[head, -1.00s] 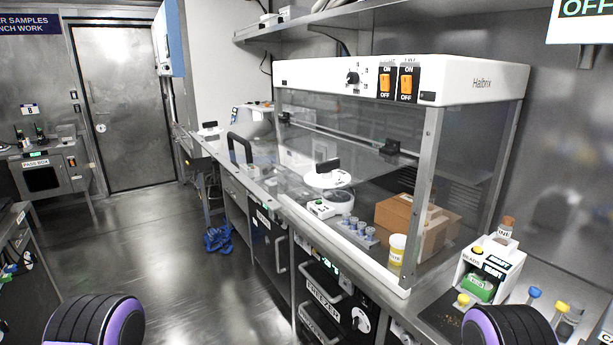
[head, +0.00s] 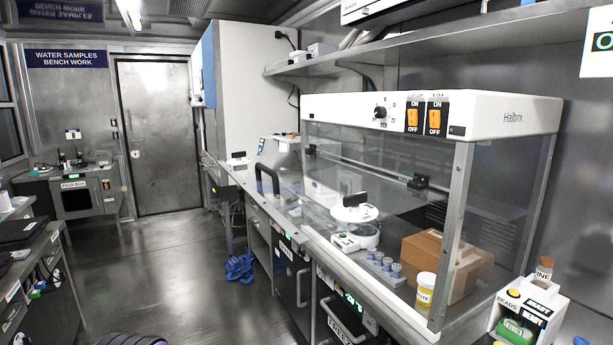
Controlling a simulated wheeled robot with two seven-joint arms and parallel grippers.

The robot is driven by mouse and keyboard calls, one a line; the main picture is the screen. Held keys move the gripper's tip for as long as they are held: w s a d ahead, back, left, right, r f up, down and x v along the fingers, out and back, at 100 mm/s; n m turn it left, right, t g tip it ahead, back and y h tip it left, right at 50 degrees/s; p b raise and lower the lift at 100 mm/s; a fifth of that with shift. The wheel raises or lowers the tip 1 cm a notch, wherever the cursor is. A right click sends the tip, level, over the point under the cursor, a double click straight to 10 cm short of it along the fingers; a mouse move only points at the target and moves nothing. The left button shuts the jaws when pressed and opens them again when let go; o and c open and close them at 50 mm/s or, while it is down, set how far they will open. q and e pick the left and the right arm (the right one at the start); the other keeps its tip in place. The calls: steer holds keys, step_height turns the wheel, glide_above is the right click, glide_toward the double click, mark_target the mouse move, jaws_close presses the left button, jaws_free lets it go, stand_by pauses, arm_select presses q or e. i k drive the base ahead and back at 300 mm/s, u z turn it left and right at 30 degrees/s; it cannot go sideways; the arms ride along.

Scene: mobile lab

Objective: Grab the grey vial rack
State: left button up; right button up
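A small grey rack (head: 386,274) holding several vials with blue-grey caps stands inside the clear-walled hood (head: 430,112). It sits near the hood's front edge, left of a yellow-labelled white jar (head: 425,291) and in front of a cardboard box (head: 448,262). The rack is small in the picture and its vials cover much of it. Neither of my grippers shows in the head view. Only a dark rounded part of my own body shows at the bottom edge.
A white device with a black-topped lid (head: 354,212) stands left of the rack. A bead dispenser (head: 528,312) stands right of the hood. Blue shoes or similar items (head: 239,268) lie on the floor by the bench. The floor (head: 160,275) on the left is open.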

mark_target(382, 270)
steer(key=u, duration=1.25)
steer(key=i, duration=4.15)
steer(key=z, duration=4)
